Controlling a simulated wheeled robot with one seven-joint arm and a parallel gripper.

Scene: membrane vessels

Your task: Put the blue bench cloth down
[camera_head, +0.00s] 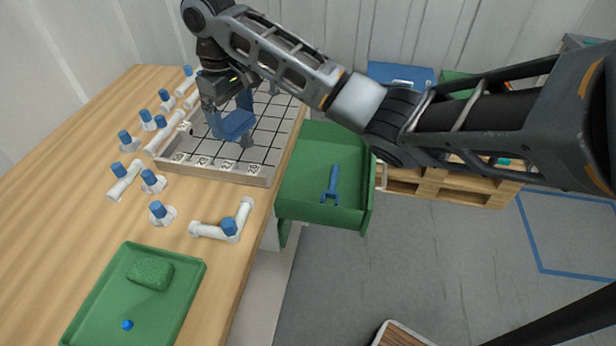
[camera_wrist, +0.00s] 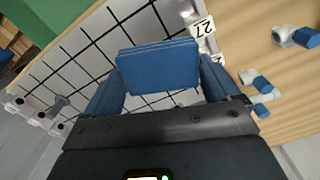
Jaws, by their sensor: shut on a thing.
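The blue bench cloth (camera_wrist: 158,68) is a folded flat block between the blue fingers of my gripper (camera_wrist: 160,85). In the head view the cloth (camera_head: 233,126) hangs under my gripper (camera_head: 236,110), over the gridded tray (camera_head: 262,172). My gripper is shut on the cloth. The cloth appears held above the floor, but the exact gap is hard to tell.
White pipe fittings with blue caps (camera_head: 158,212) stand left of and in front of the gridded tray. An open green drawer (camera_head: 300,190) holds a blue forked tool (camera_head: 331,185). A green tray (camera_head: 85,318) with a green sponge (camera_head: 150,272) lies on the near bench.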

